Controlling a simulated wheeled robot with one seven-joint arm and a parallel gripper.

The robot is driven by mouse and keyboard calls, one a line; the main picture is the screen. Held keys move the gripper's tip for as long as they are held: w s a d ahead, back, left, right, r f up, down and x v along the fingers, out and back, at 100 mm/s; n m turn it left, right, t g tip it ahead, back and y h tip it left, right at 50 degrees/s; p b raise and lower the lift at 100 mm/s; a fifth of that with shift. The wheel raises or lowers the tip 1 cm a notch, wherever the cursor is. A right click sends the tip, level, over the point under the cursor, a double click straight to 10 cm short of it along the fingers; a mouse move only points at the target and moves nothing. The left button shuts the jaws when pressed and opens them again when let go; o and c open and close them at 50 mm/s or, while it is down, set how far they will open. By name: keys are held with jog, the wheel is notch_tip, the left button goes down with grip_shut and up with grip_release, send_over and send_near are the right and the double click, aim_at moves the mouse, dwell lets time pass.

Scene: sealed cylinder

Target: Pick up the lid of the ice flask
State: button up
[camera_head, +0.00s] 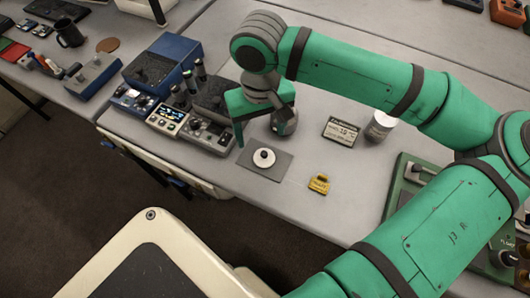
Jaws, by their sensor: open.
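A dark rounded vessel (284,123) stands on the grey table just to the right of my gripper, partly hidden by it. I cannot tell whether it is the ice flask. A white round disc with a knob (264,158) lies on a dark grey mat (256,173), below my gripper in the picture; it looks like a lid.
A yellow object (319,184) lies right of the mat. Control boxes (208,133) crowd the left, near a blue case (161,65). A green device (408,190) sits at right. Table between mat and sign is clear.

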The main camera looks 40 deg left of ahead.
send_over(264, 153)
jog(key=f, duration=0.4)
jog(key=shift+s+d+f, duration=0.1)
jog(key=shift+s+f, duration=0.15)
jog(key=shift+w+f, duration=0.15)
jog(key=shift+f, duration=1.45)
jog(key=shift+w+f, duration=0.1)
jog(key=shift+f, duration=1.5)
jog(key=shift+c, duration=0.7)
jog(key=c, duration=1)
